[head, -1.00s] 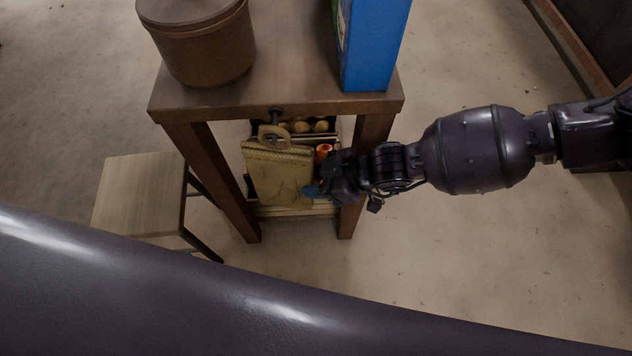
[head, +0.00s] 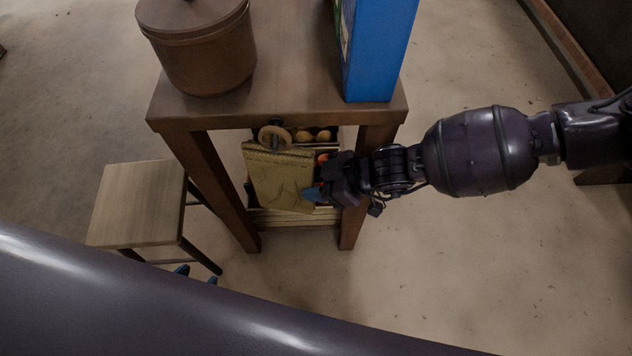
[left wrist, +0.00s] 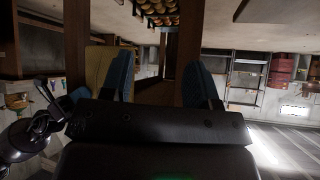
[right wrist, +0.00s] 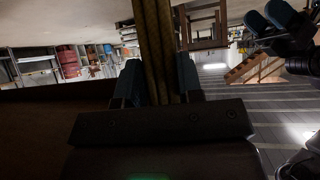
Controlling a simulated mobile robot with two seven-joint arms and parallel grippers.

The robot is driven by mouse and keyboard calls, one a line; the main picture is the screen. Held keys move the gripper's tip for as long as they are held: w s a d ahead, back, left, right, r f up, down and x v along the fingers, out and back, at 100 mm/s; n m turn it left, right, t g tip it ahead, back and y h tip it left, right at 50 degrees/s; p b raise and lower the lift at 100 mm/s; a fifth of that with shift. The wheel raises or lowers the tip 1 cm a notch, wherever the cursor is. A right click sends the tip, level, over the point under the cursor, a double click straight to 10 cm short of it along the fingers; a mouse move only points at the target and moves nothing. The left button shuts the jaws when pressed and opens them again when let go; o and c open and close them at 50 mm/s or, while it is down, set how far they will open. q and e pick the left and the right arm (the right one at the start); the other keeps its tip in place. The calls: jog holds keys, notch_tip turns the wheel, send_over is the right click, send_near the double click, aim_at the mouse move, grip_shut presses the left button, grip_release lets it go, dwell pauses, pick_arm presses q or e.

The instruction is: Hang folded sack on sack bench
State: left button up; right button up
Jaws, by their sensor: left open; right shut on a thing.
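The folded sack (head: 278,182) is a flat tan bundle with a loop at its top, in front of the brown wooden bench (head: 270,108). My right gripper (head: 316,192) is shut on the sack's right edge. In the right wrist view the sack (right wrist: 158,50) stands edge-on between the fingers. A dark peg (head: 276,126) sticks out from the bench's front edge. The loop overlaps the peg in the head view; I cannot tell whether it is around it. My left gripper (head: 196,275) is open and apart from the sack. In the head view only its blue fingertips show past my arm.
A brown lidded pot (head: 203,50) and a tall blue box (head: 382,50) stand on the bench top. A wooden stool (head: 138,203) stands left of the bench. Round items (head: 312,136) sit on a shelf behind the sack. The floor to the right is clear.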

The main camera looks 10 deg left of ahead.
pick_arm(q)
jog(key=shift+s+d+f+b, duration=0.1)
jog(key=shift+s+f+b, duration=0.1)
jog(key=shift+f+b, duration=0.2)
pick_arm(e)
jog(key=shift+f, duration=1.05)
jog(key=o, duration=1.1)
pick_arm(q)
jog(key=shift+r, duration=0.1)
jog(key=shift+w+a+r+p, duration=0.15)
jog(key=shift+w+r+p, duration=0.3)
jog(key=shift+r+p, duration=0.1)
jog(key=shift+w+a+r+p, duration=0.15)
jog(key=shift+w+r+p, duration=0.3)
jog(key=shift+r+p, duration=0.1)
pick_arm(e)
jog(key=v, duration=1.1)
